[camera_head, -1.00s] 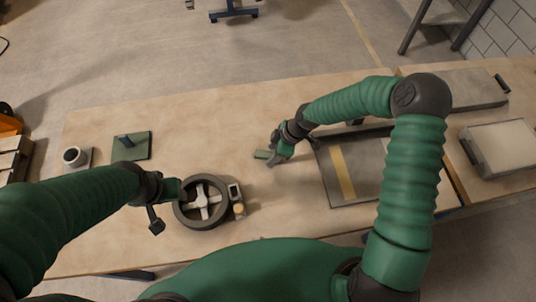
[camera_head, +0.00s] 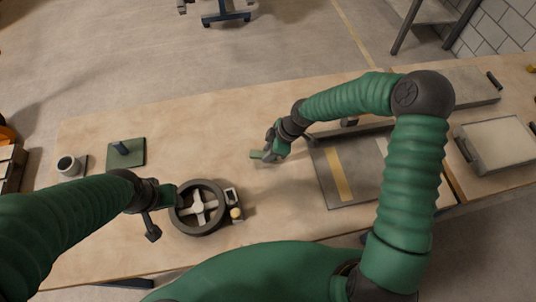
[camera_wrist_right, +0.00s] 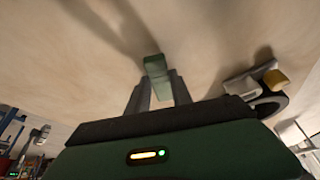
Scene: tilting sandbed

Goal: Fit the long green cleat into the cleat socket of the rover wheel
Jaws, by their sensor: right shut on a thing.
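The green cleat (camera_head: 256,155) is a short-looking green bar in the head view. My right gripper (camera_head: 271,150) is shut on it, to the right of and beyond the rover wheel. In the right wrist view the cleat (camera_wrist_right: 155,66) sticks out past the fingertips (camera_wrist_right: 155,88) over bare tabletop. The rover wheel (camera_head: 200,232) is a dark ring with pale spokes, lying on the table. It shows partly at the right of the wrist view (camera_wrist_right: 271,104). My left gripper (camera_head: 166,197) is at the wheel's left side; its jaws are unclear. I cannot make out the cleat socket.
A small block with a yellow knob (camera_head: 236,213) stands against the wheel's right side. A green plate (camera_head: 136,156) and a cup (camera_head: 68,164) are at the left. A grey tray with a yellow strip (camera_head: 318,168) lies at the right. Tabletop between wheel and cleat is clear.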

